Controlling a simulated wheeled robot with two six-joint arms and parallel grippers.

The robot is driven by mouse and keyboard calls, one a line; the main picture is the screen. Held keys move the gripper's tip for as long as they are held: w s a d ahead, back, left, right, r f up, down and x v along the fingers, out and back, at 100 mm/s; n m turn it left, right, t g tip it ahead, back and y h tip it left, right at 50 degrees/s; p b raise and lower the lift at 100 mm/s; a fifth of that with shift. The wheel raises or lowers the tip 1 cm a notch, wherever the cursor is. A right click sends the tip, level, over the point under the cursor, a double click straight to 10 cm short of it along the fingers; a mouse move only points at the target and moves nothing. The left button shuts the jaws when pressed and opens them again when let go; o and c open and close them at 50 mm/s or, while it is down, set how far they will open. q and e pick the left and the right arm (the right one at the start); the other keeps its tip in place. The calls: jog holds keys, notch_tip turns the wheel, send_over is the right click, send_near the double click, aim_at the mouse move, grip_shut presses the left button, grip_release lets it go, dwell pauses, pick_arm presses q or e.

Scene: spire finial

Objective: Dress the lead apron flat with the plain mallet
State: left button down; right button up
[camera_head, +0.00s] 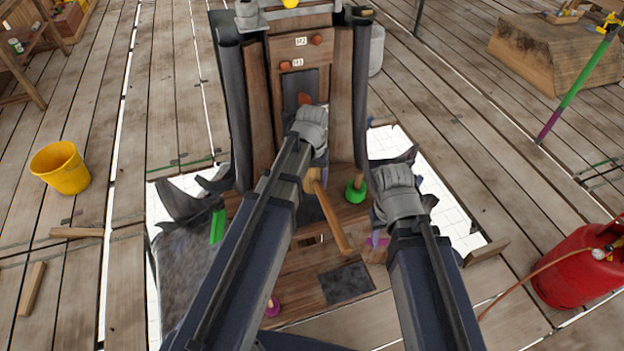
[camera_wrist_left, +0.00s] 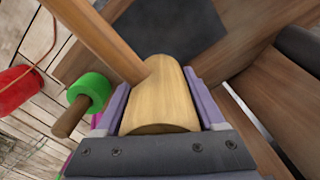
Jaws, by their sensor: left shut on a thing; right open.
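My left gripper (camera_head: 314,172) is shut on a plain wooden mallet (camera_wrist_left: 160,95). Its pale head lies between the purple fingers, and its handle (camera_head: 335,222) slants down to the right in the head view. A dark grey flat panel (camera_head: 300,88) is set in the wooden face of the upright spire. Other dark grey patches (camera_head: 346,283) lie on the boards below; one dark patch (camera_wrist_left: 165,28) shows beyond the mallet in the left wrist view. I cannot tell which is the lead apron. My right gripper (camera_head: 398,212) is open beside the spire, right of the mallet; its fingertips are partly hidden.
A green-headed tool (camera_head: 356,192) stands between my grippers; it also shows in the left wrist view (camera_wrist_left: 90,88). A yellow bucket (camera_head: 60,167) stands left, a red gas cylinder (camera_head: 575,265) with hose right. White gaps open beside the spire. Planks lie on the deck.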

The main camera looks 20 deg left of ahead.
pick_arm(q)
notch_tip(320, 180, down, 4)
jog(key=b, duration=0.3)
notch_tip(320, 180, up, 3)
jog(key=p, duration=0.3)
jog(key=shift+r, duration=0.2)
pick_arm(e)
jog(key=shift+f, duration=0.25)
pick_arm(q)
jog(key=shift+f, duration=0.1)
pick_arm(e)
jog(key=shift+f, duration=0.1)
pick_arm(q)
notch_tip(320, 180, down, 4)
jog(key=b, duration=0.4)
jog(key=shift+f, duration=0.1)
jog(key=shift+r, duration=0.2)
pick_arm(e)
notch_tip(320, 180, down, 4)
jog(key=shift+r, duration=0.1)
pick_arm(q)
notch_tip(320, 180, up, 4)
jog(key=p, duration=0.4)
jog(key=shift+r+p, duration=0.15)
jog(key=shift+p, duration=0.2)
pick_arm(e)
notch_tip(320, 180, up, 4)
jog(key=shift+r, duration=0.1)
